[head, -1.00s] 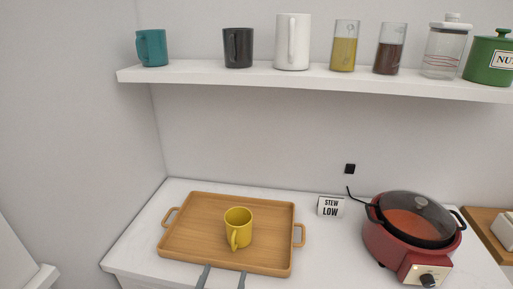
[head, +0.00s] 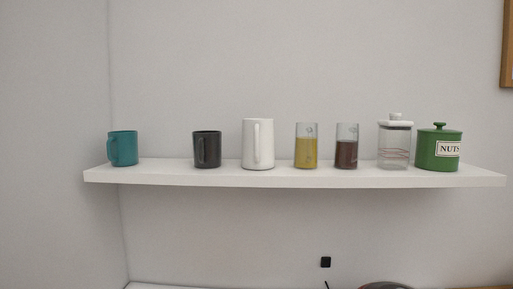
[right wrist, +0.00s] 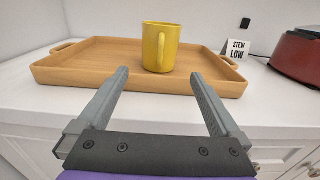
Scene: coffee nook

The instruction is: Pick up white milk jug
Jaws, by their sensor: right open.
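The white milk jug (head: 257,146) stands upright on the wall shelf, between a dark grey mug (head: 207,149) and a glass of yellow liquid (head: 306,147). Its handle faces the front. My right gripper (right wrist: 160,88) is open and empty in the right wrist view, in front of the wooden tray and low over the counter's front edge, well below the shelf. No gripper shows in the head view now, and my left gripper is not seen.
The shelf (head: 300,178) also holds a teal mug (head: 123,149), a glass of dark liquid (head: 346,147), a lidded jar (head: 394,145) and a green nuts canister (head: 438,150). Below, a yellow mug (right wrist: 160,47) stands on the wooden tray (right wrist: 110,80), left of a red cooker (right wrist: 298,52).

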